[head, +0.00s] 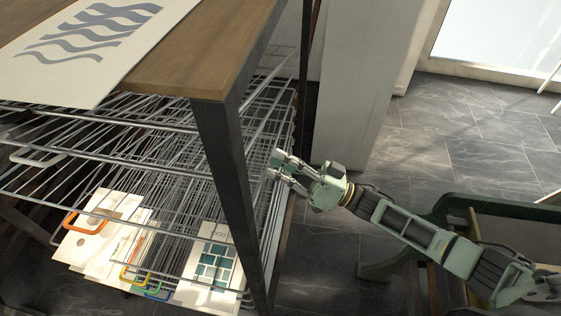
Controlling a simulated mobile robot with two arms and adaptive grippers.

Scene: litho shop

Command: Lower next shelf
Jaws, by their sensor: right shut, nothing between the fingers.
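A drying rack with several wire shelves (150,148) stands under the wooden top at the left. Wire shelves in the upper part sit close together, and some look slanted. Lower shelves carry printed sheets, including one with teal squares (212,268). My right gripper (279,168) is at the rack's right side, just past the dark front post (226,165). My left gripper is not in view.
A wooden top (215,55) with a wave print (85,45) covers the rack. Coloured handles, one orange (72,222), show at the lower shelves. A pale upright panel (345,85) stands behind. A green-framed piece (480,203) is at the right. Tiled floor (440,130) is open between.

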